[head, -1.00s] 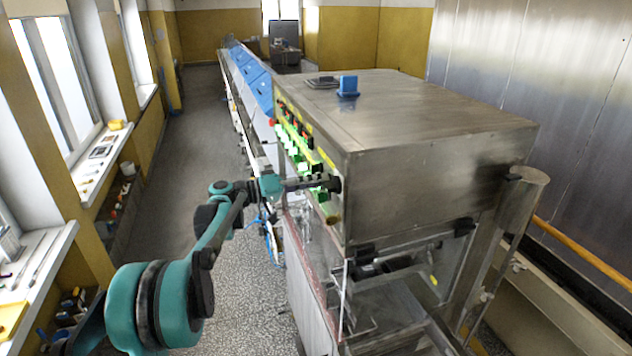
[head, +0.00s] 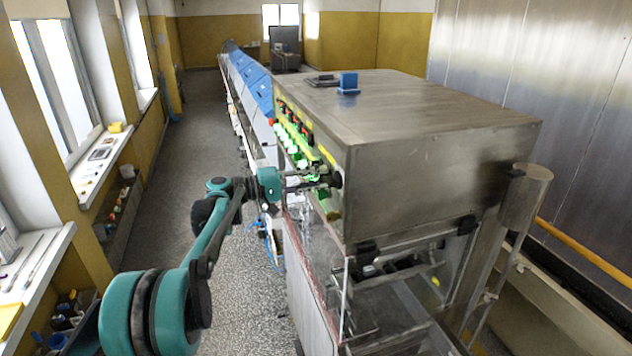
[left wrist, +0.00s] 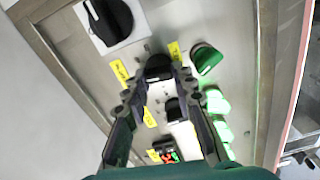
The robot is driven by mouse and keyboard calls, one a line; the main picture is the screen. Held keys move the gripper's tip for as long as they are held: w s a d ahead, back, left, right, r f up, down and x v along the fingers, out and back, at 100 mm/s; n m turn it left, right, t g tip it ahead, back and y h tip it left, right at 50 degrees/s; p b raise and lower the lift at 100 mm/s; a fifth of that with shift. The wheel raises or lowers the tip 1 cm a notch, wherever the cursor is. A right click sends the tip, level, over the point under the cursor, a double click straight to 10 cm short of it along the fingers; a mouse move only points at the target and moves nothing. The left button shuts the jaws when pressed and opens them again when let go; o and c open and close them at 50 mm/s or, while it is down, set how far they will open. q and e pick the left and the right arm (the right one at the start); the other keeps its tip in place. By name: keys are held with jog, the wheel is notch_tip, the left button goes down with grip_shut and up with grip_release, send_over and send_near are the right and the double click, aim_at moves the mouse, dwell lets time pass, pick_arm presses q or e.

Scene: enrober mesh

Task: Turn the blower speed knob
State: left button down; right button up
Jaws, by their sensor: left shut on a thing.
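The control panel (head: 296,140) is on the left side of a steel machine. My left gripper (head: 325,181) is at the panel's near end. In the left wrist view its two dark fingers (left wrist: 160,78) are shut on a small black knob (left wrist: 158,66), one finger on each side. The knob's pointer and label cannot be read clearly, so its setting cannot be told. Another black knob (left wrist: 172,108) sits just below it in that view, between the fingers. My right gripper is not in view.
In the left wrist view a large black rotary switch (left wrist: 108,18) is at upper left. A green knob (left wrist: 206,58) and lit green buttons (left wrist: 216,102) are to the right. A blue block (head: 348,83) stands on the machine top. The aisle floor (head: 185,130) is clear.

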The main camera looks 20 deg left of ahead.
pick_arm(q)
jog(key=shift+f+n, duration=0.15)
jog(key=shift+n, duration=0.55)
jog(key=c, duration=1.2)
grip_release()
jog(key=shift+s+a, duration=0.1)
jog(key=shift+a, duration=0.05)
jog(key=v, duration=0.7)
jog(key=shift+s+a, duration=0.25)
jog(key=shift+a, duration=0.05)
